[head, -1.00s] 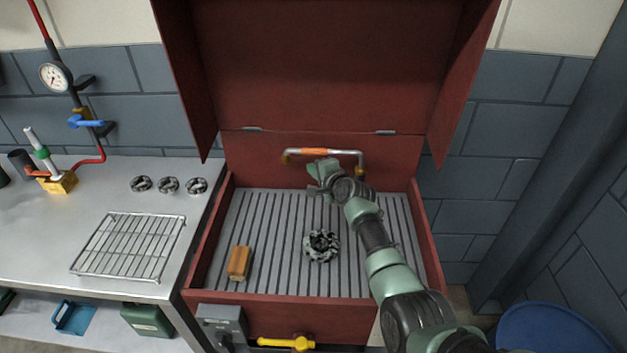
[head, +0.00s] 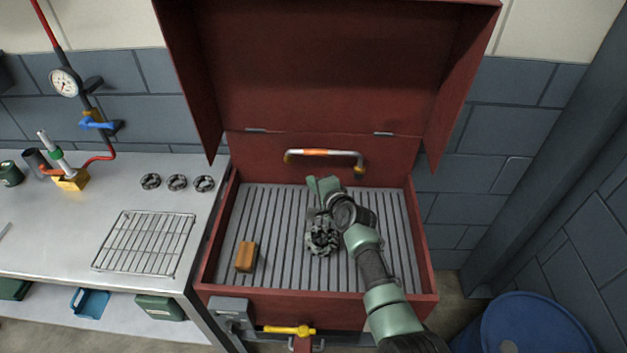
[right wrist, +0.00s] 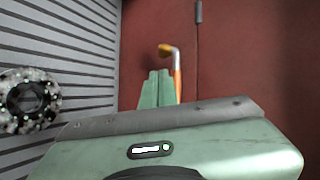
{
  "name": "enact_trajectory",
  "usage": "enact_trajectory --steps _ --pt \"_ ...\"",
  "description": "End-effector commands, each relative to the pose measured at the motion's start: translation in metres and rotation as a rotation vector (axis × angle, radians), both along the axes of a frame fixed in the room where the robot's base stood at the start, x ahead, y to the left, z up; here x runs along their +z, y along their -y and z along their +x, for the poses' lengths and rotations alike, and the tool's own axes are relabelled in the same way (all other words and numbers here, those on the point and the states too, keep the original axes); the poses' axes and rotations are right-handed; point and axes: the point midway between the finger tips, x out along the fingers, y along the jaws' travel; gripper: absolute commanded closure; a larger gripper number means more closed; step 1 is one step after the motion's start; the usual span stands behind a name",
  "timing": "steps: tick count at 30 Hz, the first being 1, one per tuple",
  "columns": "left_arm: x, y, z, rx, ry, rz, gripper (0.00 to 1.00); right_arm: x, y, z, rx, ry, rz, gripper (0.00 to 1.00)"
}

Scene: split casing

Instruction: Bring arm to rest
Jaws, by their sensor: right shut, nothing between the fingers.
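My right arm reaches in from the lower right of the head view over the open red cabinet (head: 427,290). Its right gripper (head: 315,186) is over the slatted grey bed, near the cabinet's back wall. In the right wrist view the right gripper's fingers (right wrist: 158,88) are together with nothing between them. A dark, speckled ring-shaped part (head: 321,241) lies on the slats, just below the gripper in the head view and apart from the fingers in the right wrist view (right wrist: 28,101). My left gripper does not show.
An orange-brown block (head: 246,257) lies on the bed's left. A wire rack (head: 145,243) and several small rings (head: 177,183) are on the left bench. A blue barrel (head: 535,325) stands at lower right.

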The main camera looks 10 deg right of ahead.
Motion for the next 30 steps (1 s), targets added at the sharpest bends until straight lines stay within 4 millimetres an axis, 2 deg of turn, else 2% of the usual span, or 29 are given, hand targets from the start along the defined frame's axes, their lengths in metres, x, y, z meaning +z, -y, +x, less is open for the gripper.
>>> enact_trajectory --steps 14,17,20,23,27,30 --pt "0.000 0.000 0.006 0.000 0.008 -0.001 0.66 -0.001 0.001 -0.001 0.001 -0.001 -0.003 1.00" --pt "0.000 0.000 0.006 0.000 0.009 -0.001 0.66 -0.008 0.004 -0.012 0.026 -0.012 -0.049 1.00" --pt "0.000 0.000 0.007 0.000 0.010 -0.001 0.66 -0.023 0.012 -0.043 0.094 -0.040 -0.170 1.00" --pt "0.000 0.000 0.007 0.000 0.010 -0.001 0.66 -0.042 0.024 -0.095 0.212 -0.088 -0.357 1.00" --pt "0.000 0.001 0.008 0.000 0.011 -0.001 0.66 -0.060 0.042 -0.183 0.414 -0.172 -0.642 1.00" --pt "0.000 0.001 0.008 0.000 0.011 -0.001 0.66 -0.063 0.054 -0.245 0.560 -0.233 -0.817 1.00"
